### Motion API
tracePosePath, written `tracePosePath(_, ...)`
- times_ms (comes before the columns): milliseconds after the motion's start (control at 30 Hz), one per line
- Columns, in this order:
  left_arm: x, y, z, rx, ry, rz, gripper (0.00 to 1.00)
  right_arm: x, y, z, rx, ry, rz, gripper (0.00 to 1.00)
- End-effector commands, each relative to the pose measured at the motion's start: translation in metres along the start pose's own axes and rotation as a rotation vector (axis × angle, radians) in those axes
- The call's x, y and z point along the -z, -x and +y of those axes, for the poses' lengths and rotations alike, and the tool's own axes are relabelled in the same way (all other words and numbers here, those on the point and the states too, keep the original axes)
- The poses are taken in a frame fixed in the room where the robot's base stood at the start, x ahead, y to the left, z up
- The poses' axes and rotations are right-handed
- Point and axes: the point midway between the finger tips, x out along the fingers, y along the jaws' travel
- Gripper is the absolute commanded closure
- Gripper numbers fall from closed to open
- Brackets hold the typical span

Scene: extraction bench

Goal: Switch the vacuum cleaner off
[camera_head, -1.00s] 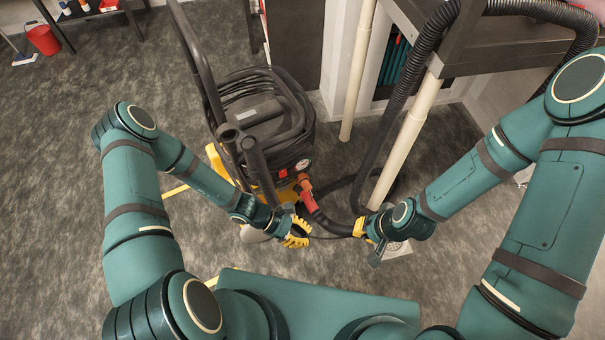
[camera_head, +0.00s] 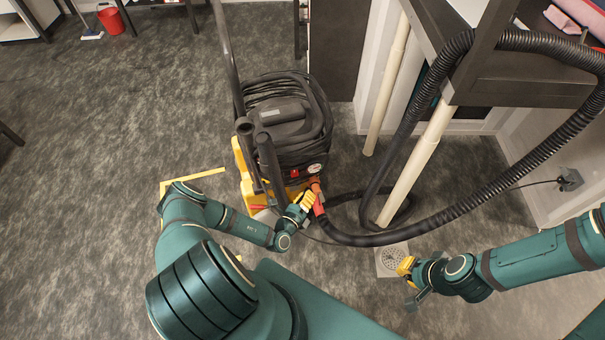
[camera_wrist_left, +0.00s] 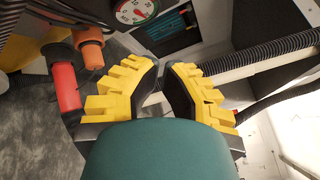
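The vacuum cleaner (camera_head: 285,125), black on a yellow base, stands on the carpet in the middle of the head view. Its front has a small red switch (camera_head: 294,173) and a round gauge (camera_head: 315,168); the gauge also shows in the left wrist view (camera_wrist_left: 135,10). A red-orange hose connector (camera_head: 318,196) sits below them. My left gripper (camera_head: 307,199) is low at the cleaner's front, beside the connector; contact cannot be told. In the left wrist view its yellow fingertips (camera_wrist_left: 160,68) nearly meet with nothing between. My right gripper (camera_head: 407,266) is over the floor drain, its fingers unclear.
A thick black hose (camera_head: 480,215) loops from the cleaner past a dark table (camera_head: 510,75). A floor drain (camera_head: 390,260) and a wall socket (camera_head: 570,180) are at right. Carpet at left is mostly clear.

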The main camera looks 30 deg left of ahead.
Motion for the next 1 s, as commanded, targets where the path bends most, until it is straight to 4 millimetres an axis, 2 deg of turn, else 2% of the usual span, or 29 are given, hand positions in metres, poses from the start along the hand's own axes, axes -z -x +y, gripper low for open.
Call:
tracePosePath(467,-0.003,-0.004,0.004,-0.002,0.0,-0.003,1.0,0.0,-0.004,0.001,0.0,0.001,0.001,1.0)
tracePosePath(1000,-0.035,-0.049,0.039,0.0,-0.002,-0.003,1.0,0.004,-0.037,0.014,-0.001,0.003,0.017,1.0)
